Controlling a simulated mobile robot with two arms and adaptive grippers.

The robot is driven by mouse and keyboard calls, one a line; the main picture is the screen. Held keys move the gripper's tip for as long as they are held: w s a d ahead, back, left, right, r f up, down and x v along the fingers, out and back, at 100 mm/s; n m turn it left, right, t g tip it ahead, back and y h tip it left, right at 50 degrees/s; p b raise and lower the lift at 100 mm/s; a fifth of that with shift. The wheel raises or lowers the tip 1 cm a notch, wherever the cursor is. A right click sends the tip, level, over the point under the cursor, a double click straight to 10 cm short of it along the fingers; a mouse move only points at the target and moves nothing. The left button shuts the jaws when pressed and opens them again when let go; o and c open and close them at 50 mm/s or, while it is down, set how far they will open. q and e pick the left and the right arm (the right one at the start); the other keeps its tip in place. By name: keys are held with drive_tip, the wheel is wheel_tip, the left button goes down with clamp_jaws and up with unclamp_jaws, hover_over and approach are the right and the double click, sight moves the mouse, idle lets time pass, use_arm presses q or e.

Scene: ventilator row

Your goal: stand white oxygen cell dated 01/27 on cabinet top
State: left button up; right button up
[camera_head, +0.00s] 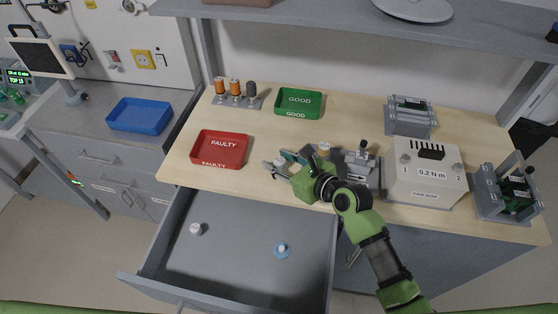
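My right gripper (277,163) is low over the front part of the wooden cabinet top (258,133). A small white cell (281,159) shows between its fingers. I cannot tell whether the fingers press on the cell or whether it stands on the wood. A white cell (196,229) lies in the open drawer (235,262) on the left. Another whitish cell with a blue ring (282,250) lies further right in the drawer. The dates are too small to read. My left gripper is not in view.
A red FAULTY tray (219,165) and a green GOOD tray (317,116) stand on the top. A rack with orange and dark cylinders (236,102) is at the back left. A grey fixture (362,171) and a 0.2 N m box (407,195) are right of the gripper.

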drive_tip(key=shift+s+d+r, duration=0.1)
drive_tip(key=shift+r, duration=0.1)
drive_tip(key=v, duration=1.1)
drive_tip(key=shift+s+d+r, duration=0.2)
drive_tip(key=shift+s+d, duration=0.05)
drive_tip(key=shift+f, duration=0.1)
